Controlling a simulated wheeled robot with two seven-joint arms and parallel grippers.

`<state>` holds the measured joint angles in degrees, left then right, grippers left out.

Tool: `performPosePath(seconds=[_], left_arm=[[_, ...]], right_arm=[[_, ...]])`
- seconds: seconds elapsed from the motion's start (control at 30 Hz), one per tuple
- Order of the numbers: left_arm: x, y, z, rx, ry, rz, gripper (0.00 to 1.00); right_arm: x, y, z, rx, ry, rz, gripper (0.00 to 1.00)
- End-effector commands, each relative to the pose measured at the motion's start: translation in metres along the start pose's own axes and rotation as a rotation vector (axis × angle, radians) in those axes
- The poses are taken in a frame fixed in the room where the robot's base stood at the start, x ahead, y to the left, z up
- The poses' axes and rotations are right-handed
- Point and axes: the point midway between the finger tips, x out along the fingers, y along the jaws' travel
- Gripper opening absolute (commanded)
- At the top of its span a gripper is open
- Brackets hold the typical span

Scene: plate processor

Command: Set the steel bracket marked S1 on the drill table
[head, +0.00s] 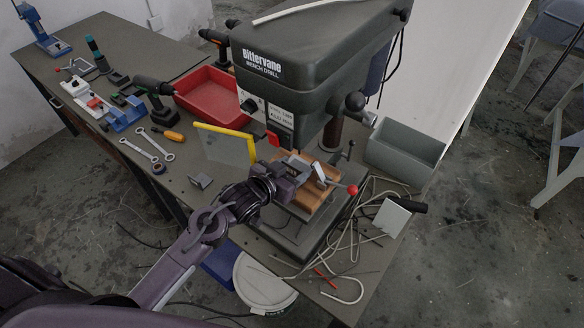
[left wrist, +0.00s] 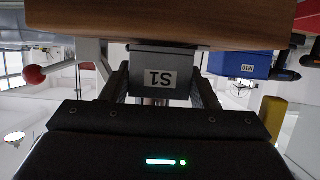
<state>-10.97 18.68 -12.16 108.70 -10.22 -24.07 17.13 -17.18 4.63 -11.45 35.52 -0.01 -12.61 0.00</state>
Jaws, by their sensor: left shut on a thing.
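The steel bracket marked S1 (left wrist: 160,62) is between the fingers of my left gripper (left wrist: 162,88), its label facing the wrist camera. In the head view my left gripper (head: 304,176) is under the drill head, at a wooden block (head: 312,197) on the drill table. The bracket lies close against this wood, which also shows in the left wrist view (left wrist: 190,22); I cannot tell whether they touch. In the head view the gripper and clamp parts partly hide the bracket. My right gripper is not in view.
The bench drill (head: 310,65) stands over the work. A red-ball lever (head: 352,190) is right of the block, and a yellow-edged clear guard (head: 225,145) is left. A red bin (head: 208,98), another small bracket (head: 200,181) and tools lie left. A grey bin (head: 405,152) stands right.

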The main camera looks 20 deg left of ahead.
Motion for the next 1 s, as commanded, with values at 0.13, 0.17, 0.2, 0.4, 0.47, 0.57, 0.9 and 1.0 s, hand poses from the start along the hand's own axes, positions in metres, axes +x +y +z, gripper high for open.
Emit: performPosePath(seconds=[0.13, 0.17, 0.2, 0.4, 0.47, 0.57, 0.9, 1.0], left_arm=[[0.001, 0.0, 0.0015, 0.0, 0.002, 0.0, 0.2], [0.0012, 0.0, 0.0019, 0.0, 0.002, 0.0, 0.2], [0.0012, 0.0, 0.002, 0.0, 0.003, 0.0, 0.2], [0.001, 0.0001, 0.0015, 0.0, 0.003, 0.0, 0.62], [0.001, 0.0001, 0.0016, 0.0, 0.002, 0.0, 0.7], [0.001, 0.0001, 0.0019, 0.0, 0.002, 0.0, 0.8], [0.0011, 0.0007, 0.0034, 0.0, -0.001, 0.002, 0.95], [0.0009, 0.0012, 0.0033, 0.0, -0.001, 0.003, 0.95]], right_arm=[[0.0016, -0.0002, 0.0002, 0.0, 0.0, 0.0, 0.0], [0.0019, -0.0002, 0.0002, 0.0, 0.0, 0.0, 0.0], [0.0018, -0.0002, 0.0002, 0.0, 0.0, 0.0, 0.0], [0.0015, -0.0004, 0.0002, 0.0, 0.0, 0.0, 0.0], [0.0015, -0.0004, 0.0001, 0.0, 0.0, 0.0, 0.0], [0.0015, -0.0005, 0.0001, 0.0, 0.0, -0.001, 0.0], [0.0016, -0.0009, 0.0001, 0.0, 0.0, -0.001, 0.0], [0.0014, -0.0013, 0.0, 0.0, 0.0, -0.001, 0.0]])
